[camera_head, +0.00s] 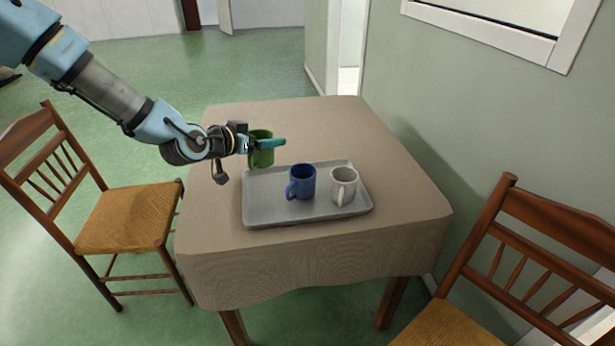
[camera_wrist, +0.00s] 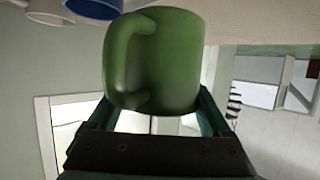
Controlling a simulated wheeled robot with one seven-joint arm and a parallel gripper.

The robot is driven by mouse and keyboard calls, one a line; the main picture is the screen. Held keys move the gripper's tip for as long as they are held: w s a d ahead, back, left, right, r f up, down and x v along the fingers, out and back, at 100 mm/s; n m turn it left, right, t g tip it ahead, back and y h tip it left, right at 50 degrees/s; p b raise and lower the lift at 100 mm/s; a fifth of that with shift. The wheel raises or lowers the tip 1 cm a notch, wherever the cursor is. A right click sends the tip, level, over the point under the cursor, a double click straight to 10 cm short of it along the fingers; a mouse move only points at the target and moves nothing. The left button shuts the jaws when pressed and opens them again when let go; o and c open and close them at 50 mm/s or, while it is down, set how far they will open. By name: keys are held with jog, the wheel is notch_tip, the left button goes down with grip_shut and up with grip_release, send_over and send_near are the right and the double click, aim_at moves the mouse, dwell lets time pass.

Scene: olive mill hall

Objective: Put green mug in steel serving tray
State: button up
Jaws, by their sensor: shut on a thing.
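The green mug (camera_head: 261,150) is held by my gripper (camera_head: 268,145) near the tray's back left corner, and it looks raised above the table. In the wrist view the green mug (camera_wrist: 172,60) sits between the two fingers of my gripper (camera_wrist: 160,112), with its handle to the left. The steel serving tray (camera_head: 270,217) lies on the cloth-covered table. A blue mug (camera_head: 302,182) and a white mug (camera_head: 343,185) stand upright in the middle and right of the tray. The tray's left part is bare.
The table (camera_head: 215,245) has free cloth around the tray. A wooden chair (camera_head: 125,215) stands at the left and another chair (camera_head: 520,250) at the lower right. The wall is close on the table's right side. The blue mug also shows at the top of the wrist view (camera_wrist: 92,9).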

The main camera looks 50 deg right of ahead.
jog(key=shift+f+p, duration=1.1)
jog(key=shift+f, duration=3.65)
jog(key=shift+f, duration=0.15)
jog(key=o, duration=1.4)
jog(key=shift+c, duration=0.2)
jog(key=shift+a+r, duration=0.15)
jog(key=shift+r, duration=0.05)
jog(key=b+v, duration=0.2)
jog(key=v, duration=0.9)
jog(key=shift+a+r+b, duration=0.2)
jog(key=shift+a+b, duration=0.05)
jog(key=shift+b, duration=0.15)
